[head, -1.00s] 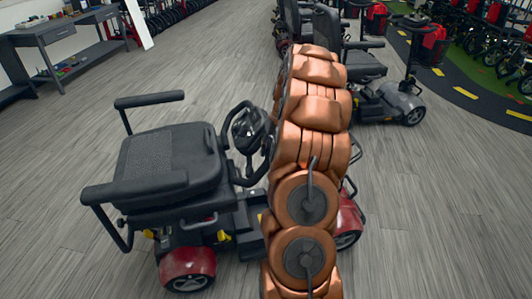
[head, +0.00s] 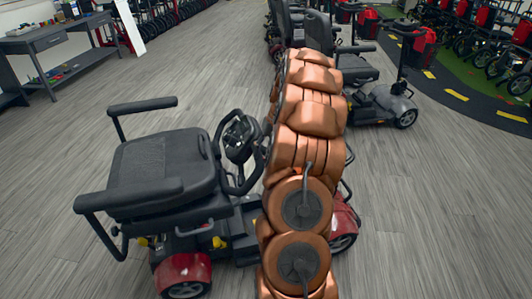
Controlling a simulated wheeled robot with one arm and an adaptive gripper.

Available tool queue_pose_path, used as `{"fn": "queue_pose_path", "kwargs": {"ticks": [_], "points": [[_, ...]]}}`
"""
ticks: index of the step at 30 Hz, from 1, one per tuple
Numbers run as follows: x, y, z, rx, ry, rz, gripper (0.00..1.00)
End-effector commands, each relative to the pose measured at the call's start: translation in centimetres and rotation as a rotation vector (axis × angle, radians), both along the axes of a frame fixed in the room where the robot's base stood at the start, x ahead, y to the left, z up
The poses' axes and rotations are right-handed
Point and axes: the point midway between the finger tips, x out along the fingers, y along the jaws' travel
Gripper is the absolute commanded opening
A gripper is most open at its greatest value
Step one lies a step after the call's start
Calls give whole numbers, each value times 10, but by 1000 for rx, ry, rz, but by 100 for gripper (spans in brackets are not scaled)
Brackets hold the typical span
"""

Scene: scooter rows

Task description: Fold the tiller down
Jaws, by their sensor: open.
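A red and black mobility scooter (head: 184,268) stands close in front, its padded seat (head: 150,168) at the left. Its black tiller (head: 238,140) with loop handles stands up to the right of the seat, its head just left of my copper arm. The tiller's lower part and much of the scooter's front are hidden behind the arm. The red front fender and wheel show right of the arm. My arm runs up the picture across the scooter's front. My gripper cannot be seen, so its place relative to the tiller does not show.
More scooters stand behind in a row, one grey (head: 390,103) at the upper right. A dark workbench (head: 38,42) is at the upper left. Wheelchairs line a green-floored area at the right. Grey wood floor (head: 440,210) is open to the right and left.

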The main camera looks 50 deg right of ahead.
Motion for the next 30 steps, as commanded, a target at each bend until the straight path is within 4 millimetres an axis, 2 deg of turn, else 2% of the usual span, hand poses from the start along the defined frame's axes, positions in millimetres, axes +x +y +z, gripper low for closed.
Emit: {"fn": "queue_pose_path", "kwargs": {"ticks": [5, 9, 18, 24, 30], "points": [[-3, -6, 21, -4, -3, -1, 57], [-7, -12, 48, -6, -4, -2, 57], [-14, -22, 92, -3, -2, 0, 57], [-17, -25, 108, -2, -1, 0, 57], [-18, -26, 113, -1, 0, 0, 57]]}}
